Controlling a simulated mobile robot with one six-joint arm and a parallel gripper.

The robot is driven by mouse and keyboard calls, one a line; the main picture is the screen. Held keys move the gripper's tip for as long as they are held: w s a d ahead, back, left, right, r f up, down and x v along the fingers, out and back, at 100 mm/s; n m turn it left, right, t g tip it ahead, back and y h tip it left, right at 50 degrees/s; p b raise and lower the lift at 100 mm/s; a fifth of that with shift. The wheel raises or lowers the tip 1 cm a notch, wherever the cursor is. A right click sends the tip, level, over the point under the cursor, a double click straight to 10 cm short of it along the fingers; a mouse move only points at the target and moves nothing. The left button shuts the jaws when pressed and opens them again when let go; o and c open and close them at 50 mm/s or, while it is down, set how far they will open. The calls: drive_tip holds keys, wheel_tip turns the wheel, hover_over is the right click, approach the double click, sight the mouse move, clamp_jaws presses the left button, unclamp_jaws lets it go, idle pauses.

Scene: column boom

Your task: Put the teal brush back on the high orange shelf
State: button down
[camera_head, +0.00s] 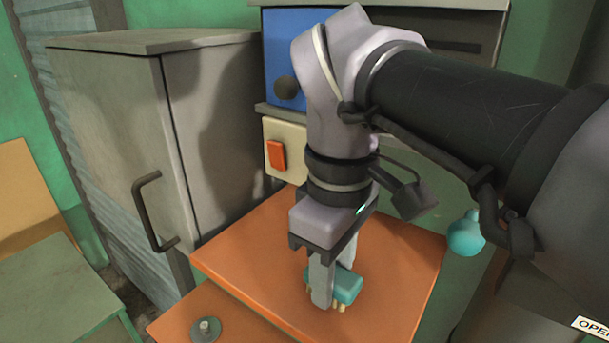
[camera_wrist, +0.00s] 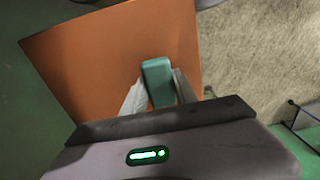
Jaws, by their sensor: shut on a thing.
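The teal brush (camera_head: 348,286) has pale bristles pointing down and is between the fingers of my gripper (camera_head: 333,285). In the wrist view the teal brush (camera_wrist: 158,82) shows as a rounded block, with the finger tips of my gripper (camera_wrist: 157,95) on both sides of it. My gripper is shut on the brush. The brush is over the upper orange shelf (camera_head: 260,250), which also shows in the wrist view (camera_wrist: 90,60). The bristles look close to or on the shelf top; I cannot tell if they touch.
A lower orange surface (camera_head: 245,318) holds a round grey object (camera_head: 205,329). A grey cabinet (camera_head: 110,130) with a dark handle stands at left. A cream box with a red switch (camera_head: 276,154) and a blue panel (camera_head: 285,50) are behind. A teal bulb-shaped thing (camera_head: 466,234) is right of the shelf.

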sight(337, 280)
drive_tip(key=shift+s+a+r, duration=0.1)
drive_tip(key=shift+s+r, duration=0.1)
drive_tip(key=shift+s, duration=0.1)
drive_tip(key=shift+s+d+r, duration=0.1)
drive_tip(key=shift+s+d, duration=0.1)
drive_tip(key=shift+s, duration=0.25)
drive_tip(key=shift+s+d, duration=0.2)
drive_tip(key=shift+w+f, duration=0.15)
drive_tip(key=shift+f, duration=0.1)
drive_tip(key=c, duration=1)
unclamp_jaws()
drive_tip(key=shift+w+a+f, duration=0.1)
drive_tip(key=shift+w+a, duration=0.1)
drive_tip(key=shift+w, duration=0.15)
drive_tip(key=shift+o, duration=0.2)
drive_tip(key=shift+s+d, duration=0.15)
drive_tip(key=shift+s, duration=0.1)
drive_tip(key=shift+w+r, duration=0.15)
drive_tip(key=shift+r, duration=0.15)
wheel_tip(337, 280, up, 12)
drive_tip(key=p, duration=1.3)
